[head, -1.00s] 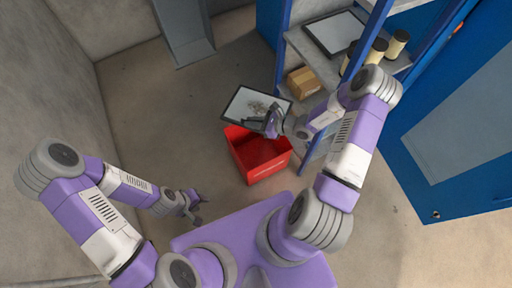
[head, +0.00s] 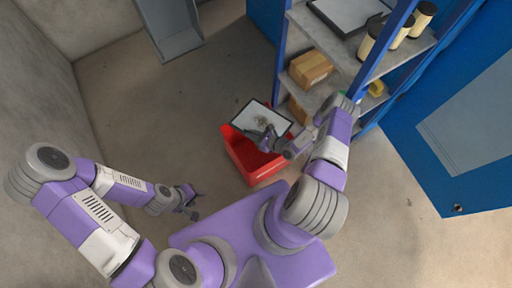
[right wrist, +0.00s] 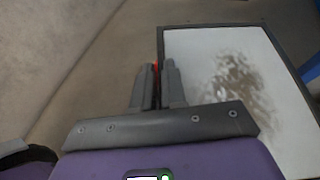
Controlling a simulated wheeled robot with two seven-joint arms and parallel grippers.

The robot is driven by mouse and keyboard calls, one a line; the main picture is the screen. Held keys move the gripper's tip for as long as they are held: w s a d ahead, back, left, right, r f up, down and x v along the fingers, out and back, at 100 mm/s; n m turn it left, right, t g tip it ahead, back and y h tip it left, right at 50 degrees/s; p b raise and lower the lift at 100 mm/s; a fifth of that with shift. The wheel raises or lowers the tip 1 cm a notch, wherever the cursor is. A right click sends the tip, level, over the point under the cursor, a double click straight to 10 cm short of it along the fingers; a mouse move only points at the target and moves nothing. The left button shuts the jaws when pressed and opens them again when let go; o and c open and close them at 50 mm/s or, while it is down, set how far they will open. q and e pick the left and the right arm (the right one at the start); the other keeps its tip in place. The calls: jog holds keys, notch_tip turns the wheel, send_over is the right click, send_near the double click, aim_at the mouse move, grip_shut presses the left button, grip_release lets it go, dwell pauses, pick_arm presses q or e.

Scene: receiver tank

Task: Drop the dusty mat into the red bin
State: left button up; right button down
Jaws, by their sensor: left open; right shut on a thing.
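The dusty mat (head: 256,116) is a pale panel with a dark frame and a grey-brown smudge. In the head view it is above the red bin (head: 243,155), over its far part. My right gripper (head: 268,137) is shut on the mat's edge. In the right wrist view the gripper's fingers (right wrist: 158,82) are together at the left edge of the mat (right wrist: 205,62), and the smudge shows on its face. The mat and gripper hide part of the bin's opening. My left gripper (head: 191,200) is open and empty, left of the bin and apart from it.
A blue-framed shelf unit (head: 366,52) stands right of the bin. It holds cardboard boxes (head: 311,69), cream cylinders with dark ends (head: 397,29) and another framed panel (head: 345,14). A grey stand (head: 172,35) is at the back wall. The floor left of the bin is clear.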

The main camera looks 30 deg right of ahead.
jog(key=shift+f+b, duration=1.9)
jog(key=shift+f, duration=0.5)
jog(key=shift+r, duration=0.1)
jog(key=c, duration=1.1)
grip_release()
jog(key=p+v, duration=0.3)
jog(key=v, duration=0.4)
jog(key=shift+r, duration=0.1)
jog(key=shift+s+d, duration=0.1)
jog(key=shift+s, duration=0.1)
